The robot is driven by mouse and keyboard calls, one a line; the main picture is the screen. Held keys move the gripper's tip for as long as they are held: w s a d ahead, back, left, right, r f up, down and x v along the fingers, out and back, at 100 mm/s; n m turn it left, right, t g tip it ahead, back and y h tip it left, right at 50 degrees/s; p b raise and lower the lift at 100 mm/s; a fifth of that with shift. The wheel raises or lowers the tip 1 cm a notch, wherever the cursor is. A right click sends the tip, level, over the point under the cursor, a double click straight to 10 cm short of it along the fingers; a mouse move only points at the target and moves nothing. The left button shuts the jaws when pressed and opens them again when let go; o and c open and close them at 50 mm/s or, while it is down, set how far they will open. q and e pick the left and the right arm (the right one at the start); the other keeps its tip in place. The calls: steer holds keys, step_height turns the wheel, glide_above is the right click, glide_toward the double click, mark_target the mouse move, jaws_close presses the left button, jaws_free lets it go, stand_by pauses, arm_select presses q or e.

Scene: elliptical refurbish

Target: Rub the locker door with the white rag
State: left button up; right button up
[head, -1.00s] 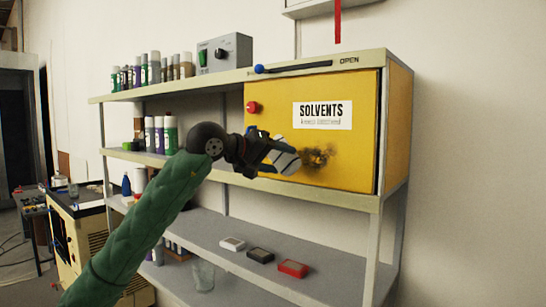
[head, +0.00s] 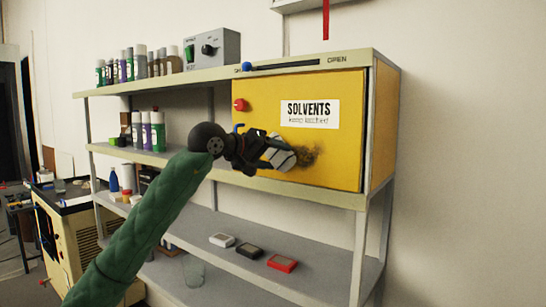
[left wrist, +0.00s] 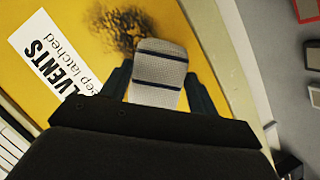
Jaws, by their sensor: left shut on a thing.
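The yellow locker door (head: 262,100) carries a white SOLVENTS label (head: 310,114) and a dark smudge (head: 308,157) below it. The smudge also shows in the left wrist view (left wrist: 122,27). My left gripper (head: 272,153) is shut on the white rag (head: 282,158), which has dark stripes. In the left wrist view the rag (left wrist: 158,72) sticks out between the fingers, its tip beside the smudge's lower edge. I cannot tell whether the rag touches the door. My right gripper is not in view.
A red knob (head: 241,105) sits on the door's left side, with a blue-ended lever (head: 290,66) above it. Bottles (head: 146,130) stand on the shelves to the left. Small white, black and red boxes (head: 282,263) lie on the lower shelf.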

arm_select(q)
steer(key=shift+w, duration=0.1)
stand_by(0.3)
steer(key=shift+w+d+b, duration=0.3)
steer(key=shift+w+d, duration=0.25)
steer(key=shift+w, duration=0.15)
stand_by(0.4)
